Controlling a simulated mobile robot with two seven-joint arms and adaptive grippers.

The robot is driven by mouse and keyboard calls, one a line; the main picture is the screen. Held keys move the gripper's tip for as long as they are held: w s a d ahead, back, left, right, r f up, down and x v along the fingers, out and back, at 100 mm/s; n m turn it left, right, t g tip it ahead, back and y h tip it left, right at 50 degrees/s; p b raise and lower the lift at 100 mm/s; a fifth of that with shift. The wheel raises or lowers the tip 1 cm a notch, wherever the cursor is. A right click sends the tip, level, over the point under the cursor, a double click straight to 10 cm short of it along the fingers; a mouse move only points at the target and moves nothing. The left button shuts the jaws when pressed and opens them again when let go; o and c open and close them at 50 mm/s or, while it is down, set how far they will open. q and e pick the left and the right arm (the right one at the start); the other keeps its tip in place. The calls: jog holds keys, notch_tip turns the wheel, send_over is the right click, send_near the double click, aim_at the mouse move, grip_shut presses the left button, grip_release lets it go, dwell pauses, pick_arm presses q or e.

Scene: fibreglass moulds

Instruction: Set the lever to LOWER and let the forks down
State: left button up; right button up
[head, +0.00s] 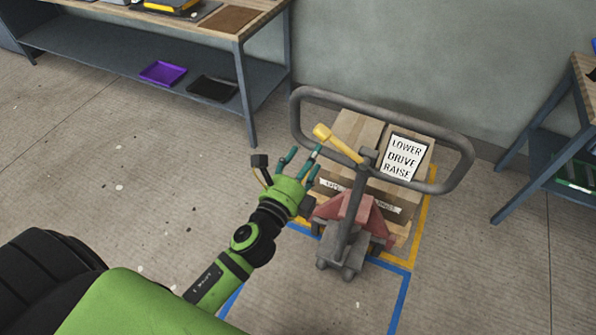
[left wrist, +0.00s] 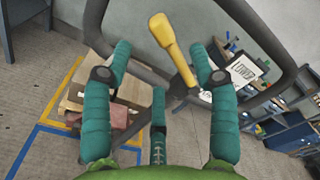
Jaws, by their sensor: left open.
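A pallet jack stands in the middle of the head view, with a grey loop handle (head: 456,150) and a red body (head: 352,212). Its yellow lever (head: 338,143) sticks out to the upper left from the handle hub. A white sign (head: 403,156) reads LOWER, DRIVE, RAISE. My left gripper (head: 303,165) is open, just left of and below the lever. In the left wrist view the lever (left wrist: 172,48) shows between and beyond the spread fingers, with no contact visible. The forks are hidden under the load. My right gripper is not in view.
Boxes (head: 350,127) rest on the jack, within yellow and blue floor lines (head: 400,302). A workbench (head: 130,77) with a purple tray (head: 163,73) and a black tray (head: 213,88) stands at the upper left. Another bench (head: 540,165) is at the right.

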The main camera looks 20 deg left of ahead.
pick_arm(q)
jog(key=shift+s+a, duration=0.15)
jog(key=shift+s, duration=2.15)
jog(key=s+f+n+g+b, duration=0.1)
jog(key=s+f+n+g, duration=0.2)
jog(key=f, duration=0.8)
jog(key=s+a+f+n+g, duration=0.1)
jog(key=s+f+n+g, duration=0.15)
jog(key=f, duration=0.85)
jog(key=s+f+n+g+b, duration=0.15)
jog(key=f+n, duration=0.25)
jog(key=f, duration=0.6)
jog(key=s+a+f+n+g, duration=0.1)
jog(key=s+f+n+g, duration=0.4)
jog(key=s+f, duration=0.5)
jog(key=s+a+f+n+g+y+b, duration=0.1)
jog(key=s+f+n+g, duration=0.4)
jog(key=s+f, duration=0.6)
jog(key=s+a+n, duration=0.1)
jog(key=s+n, duration=0.1)
jog(key=s, duration=0.5)
jog(key=shift+s+a+f, duration=0.3)
jog(key=shift+s, duration=0.1)
jog(key=shift+n, duration=0.25)
